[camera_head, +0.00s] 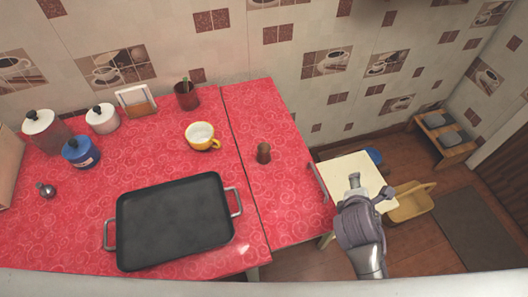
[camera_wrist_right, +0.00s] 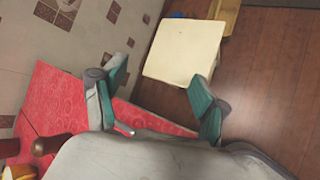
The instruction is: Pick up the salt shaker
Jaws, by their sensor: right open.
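A small brown shaker (camera_head: 263,153), probably the salt shaker, stands upright on the red-covered counter section in the middle of the head view. In the right wrist view the brown shaker (camera_wrist_right: 48,144) shows at the lower left edge, outside the fingers. My right gripper (camera_head: 370,187) is open and empty, right of the shaker and beyond the counter's right edge, over the cream stool. Its spread fingers (camera_wrist_right: 160,85) also show in the right wrist view, with nothing between them. My left gripper is not in view.
A black tray (camera_head: 175,222) and a yellow mug (camera_head: 202,136) are left of the shaker. Canisters, including a blue one (camera_head: 80,152), stand at the far left. A cream stool (camera_head: 352,172) and yellow basket (camera_head: 411,204) are right of the counter. The counter around the shaker is clear.

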